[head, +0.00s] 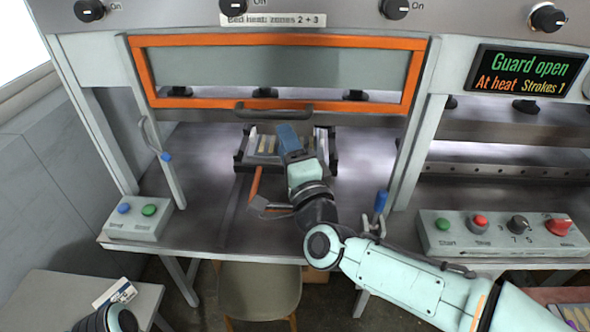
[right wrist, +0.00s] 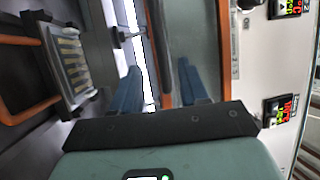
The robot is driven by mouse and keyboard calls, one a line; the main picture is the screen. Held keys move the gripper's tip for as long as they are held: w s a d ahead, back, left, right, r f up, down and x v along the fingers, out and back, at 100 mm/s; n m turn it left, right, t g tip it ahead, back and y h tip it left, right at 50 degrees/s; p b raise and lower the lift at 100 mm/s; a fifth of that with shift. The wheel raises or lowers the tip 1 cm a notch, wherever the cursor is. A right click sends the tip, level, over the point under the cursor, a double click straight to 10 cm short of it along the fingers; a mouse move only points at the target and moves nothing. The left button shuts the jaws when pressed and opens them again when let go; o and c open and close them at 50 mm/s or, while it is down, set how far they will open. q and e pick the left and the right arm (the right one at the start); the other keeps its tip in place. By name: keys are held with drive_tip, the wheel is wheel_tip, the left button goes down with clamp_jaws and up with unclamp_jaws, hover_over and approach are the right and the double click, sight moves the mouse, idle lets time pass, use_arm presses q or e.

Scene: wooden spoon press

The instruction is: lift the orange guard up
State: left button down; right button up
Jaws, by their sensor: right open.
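The orange guard (head: 418,75), an orange frame around a clear panel, is raised across the upper front of the left press. Its dark handle (head: 262,113) is on the lower edge. My right gripper (head: 287,130) is just below the handle in the head view. In the right wrist view its blue fingers (right wrist: 158,78) are spread, with the dark handle bar (right wrist: 158,35) showing between them; contact is not visible. The guard's orange edge (right wrist: 233,50) shows there too. My left gripper is out of view; only part of my left arm shows at the bottom left.
A tray (head: 240,158) with wooden pieces sits under the guard; it also shows in the right wrist view (right wrist: 88,95). A display (head: 527,73) reads "Guard open". Button boxes (head: 135,225) and (head: 500,240) stand at the front. A chair (head: 258,285) is below the bench.

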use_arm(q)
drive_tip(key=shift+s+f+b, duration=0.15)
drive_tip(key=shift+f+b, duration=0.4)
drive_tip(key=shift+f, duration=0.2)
use_arm(e)
drive_tip(key=shift+v, duration=2.25)
